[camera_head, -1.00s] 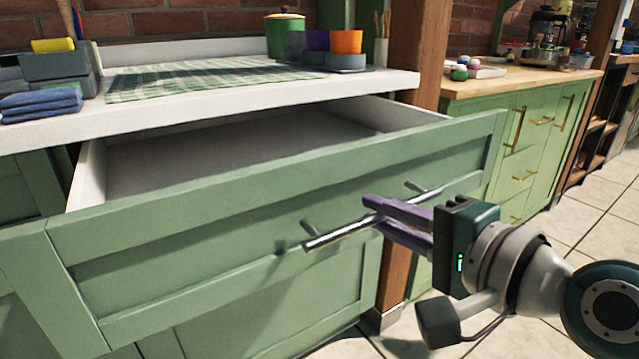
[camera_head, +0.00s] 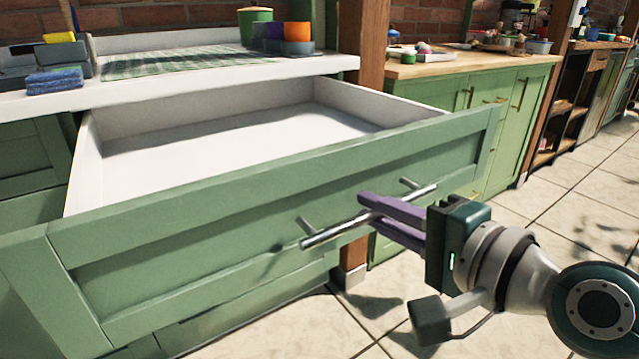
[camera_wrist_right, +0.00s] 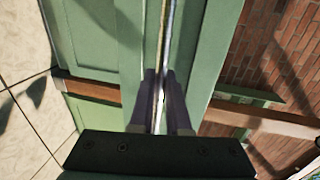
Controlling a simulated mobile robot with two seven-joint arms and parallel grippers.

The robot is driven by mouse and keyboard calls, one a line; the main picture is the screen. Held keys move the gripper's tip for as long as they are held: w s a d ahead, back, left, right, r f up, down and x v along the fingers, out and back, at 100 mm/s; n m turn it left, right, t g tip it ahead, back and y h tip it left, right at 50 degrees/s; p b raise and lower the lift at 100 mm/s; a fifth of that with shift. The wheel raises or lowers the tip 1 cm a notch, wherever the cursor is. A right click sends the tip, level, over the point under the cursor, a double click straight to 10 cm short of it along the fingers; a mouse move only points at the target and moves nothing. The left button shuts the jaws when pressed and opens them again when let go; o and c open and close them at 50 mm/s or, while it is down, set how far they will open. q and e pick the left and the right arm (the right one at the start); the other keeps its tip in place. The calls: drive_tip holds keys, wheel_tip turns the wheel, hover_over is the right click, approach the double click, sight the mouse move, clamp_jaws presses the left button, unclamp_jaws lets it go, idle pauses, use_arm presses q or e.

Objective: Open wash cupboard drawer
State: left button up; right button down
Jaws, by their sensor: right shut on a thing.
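The green wash cupboard drawer (camera_head: 200,253) is pulled well out, and its white interior (camera_head: 230,140) shows empty. A metal bar handle (camera_head: 335,233) is fixed on its front. My right gripper (camera_head: 368,207), with purple fingers, is shut on the handle near its middle. In the right wrist view the handle (camera_wrist_right: 166,50) runs between the two fingers (camera_wrist_right: 160,100). My left gripper is not in view.
The white counter (camera_head: 150,90) above holds a checked cloth, a stack of blue cloths (camera_head: 54,80), a green pot (camera_head: 255,27) and coloured cups (camera_head: 297,37). A wooden post (camera_head: 371,50) stands beside the drawer. Tiled floor (camera_head: 530,240) is free at the right.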

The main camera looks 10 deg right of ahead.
drive_tip(key=c, duration=0.9)
unclamp_jaws()
drive_tip(key=p+v, duration=0.1)
drive_tip(key=v, duration=0.9)
drive_tip(key=shift+p, duration=0.3)
